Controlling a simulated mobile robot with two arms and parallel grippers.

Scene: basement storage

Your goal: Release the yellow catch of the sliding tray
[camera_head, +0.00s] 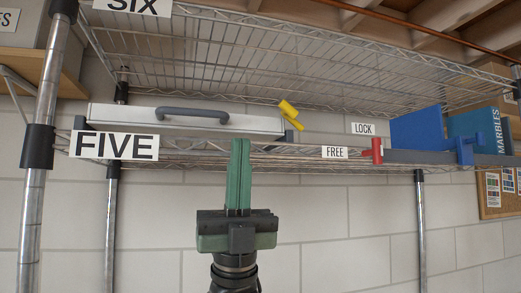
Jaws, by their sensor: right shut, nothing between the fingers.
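The sliding tray (185,120) is a long pale box with a dark grey handle (192,114) on its front, on the wire shelf labelled FIVE. The yellow catch (290,112) sits at the tray's right end, tilted, with its knob up and to the left. My right gripper (240,143) is green and black, upright in the middle foreground. Its fingers are shut together and empty, with the tips below and left of the yellow catch in the picture. How far the tips are from the shelf in depth is hard to tell. My left gripper is not in view.
A red lever (377,151) stands right of the FREE label (335,152), below the LOCK label (363,129). A blue panel (416,129) and a blue MARBLES box (475,132) are at the right. A metal post (39,170) rises at the left; another wire shelf is above.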

